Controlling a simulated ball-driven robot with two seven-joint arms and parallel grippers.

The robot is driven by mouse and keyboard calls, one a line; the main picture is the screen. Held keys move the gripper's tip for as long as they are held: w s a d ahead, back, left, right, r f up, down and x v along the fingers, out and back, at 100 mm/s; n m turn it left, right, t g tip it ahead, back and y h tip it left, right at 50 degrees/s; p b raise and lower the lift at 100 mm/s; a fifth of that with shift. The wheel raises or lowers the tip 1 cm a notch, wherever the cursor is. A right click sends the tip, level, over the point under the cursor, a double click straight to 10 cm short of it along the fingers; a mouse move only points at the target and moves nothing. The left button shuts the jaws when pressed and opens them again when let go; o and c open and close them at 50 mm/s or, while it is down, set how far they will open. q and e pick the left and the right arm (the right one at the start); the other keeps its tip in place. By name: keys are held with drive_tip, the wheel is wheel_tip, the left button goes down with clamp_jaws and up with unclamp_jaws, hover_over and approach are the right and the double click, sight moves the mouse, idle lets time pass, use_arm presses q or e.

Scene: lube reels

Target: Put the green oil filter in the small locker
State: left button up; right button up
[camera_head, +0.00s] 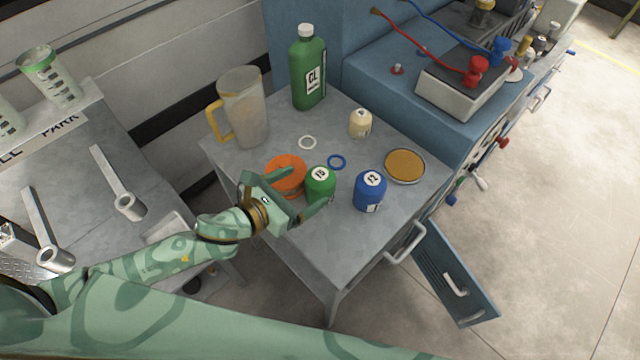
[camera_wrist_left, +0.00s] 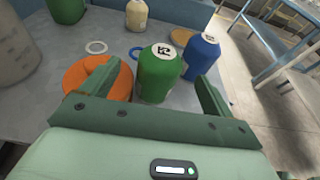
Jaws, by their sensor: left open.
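A blue locker door (camera_head: 455,275) hangs open below the table's right side; the locker's inside is hidden. My right gripper is not in view.
A pitcher (camera_head: 243,108), green bottle (camera_head: 309,72), cream canister (camera_head: 360,123), rings and an amber-topped round item (camera_head: 405,165) are also on the table. The table's front is clear.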

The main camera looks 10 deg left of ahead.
sight(321, 180)
use_arm(q)
drive_tip(key=shift+w+d+f, duration=0.25)
drive_tip(key=shift+w+d, duration=0.2)
drive_tip(key=shift+w, duration=0.1)
drive_tip(key=x, duration=0.2)
drive_tip(key=f+b+x, duration=0.1)
drive_tip(key=x, duration=0.1)
drive_tip(key=shift+w+d, duration=0.15)
drive_tip(key=shift+d, duration=0.05)
drive_tip(key=shift+w+d+f, duration=0.1)
drive_tip(key=shift+w, duration=0.05)
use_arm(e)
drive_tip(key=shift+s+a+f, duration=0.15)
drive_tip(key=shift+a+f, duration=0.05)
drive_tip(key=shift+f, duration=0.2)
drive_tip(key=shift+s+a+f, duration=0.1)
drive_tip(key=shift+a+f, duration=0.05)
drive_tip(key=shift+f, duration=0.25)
use_arm(q)
drive_tip(key=c, duration=1.4)
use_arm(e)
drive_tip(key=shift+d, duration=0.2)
use_arm(q)
drive_tip(key=shift+o, duration=0.2)
